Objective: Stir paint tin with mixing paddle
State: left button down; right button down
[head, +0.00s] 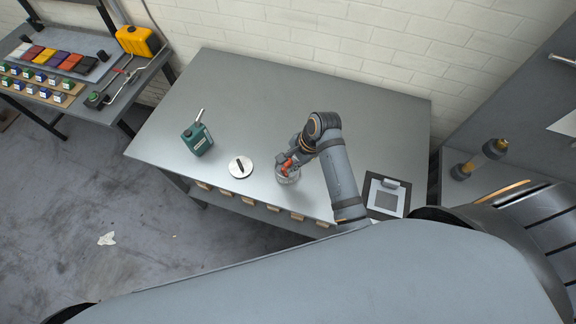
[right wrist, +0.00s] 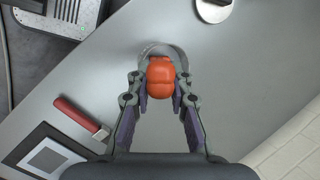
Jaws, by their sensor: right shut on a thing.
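The paint tin (head: 289,178) stands on the grey table, and its round rim (right wrist: 150,48) shows behind the gripper in the right wrist view. My right gripper (head: 290,162) is over the tin. It is shut on the orange handle (right wrist: 160,78) of the mixing paddle, whose orange also shows in the head view. The paddle's lower part is hidden, so I cannot tell how deep it sits in the tin. My left gripper is not in view.
A round lid-like disc (head: 241,167) with a dark bar lies left of the tin. The table's back (head: 250,85) is clear.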

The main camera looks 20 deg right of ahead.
jog(key=w+a+v, duration=0.1)
jog(key=v, duration=0.8)
jog(key=shift+w+a+r, duration=0.3)
jog(key=shift+w+r, duration=0.15)
jog(key=shift+w, duration=0.05)
dwell(0.6)
dwell(0.8)
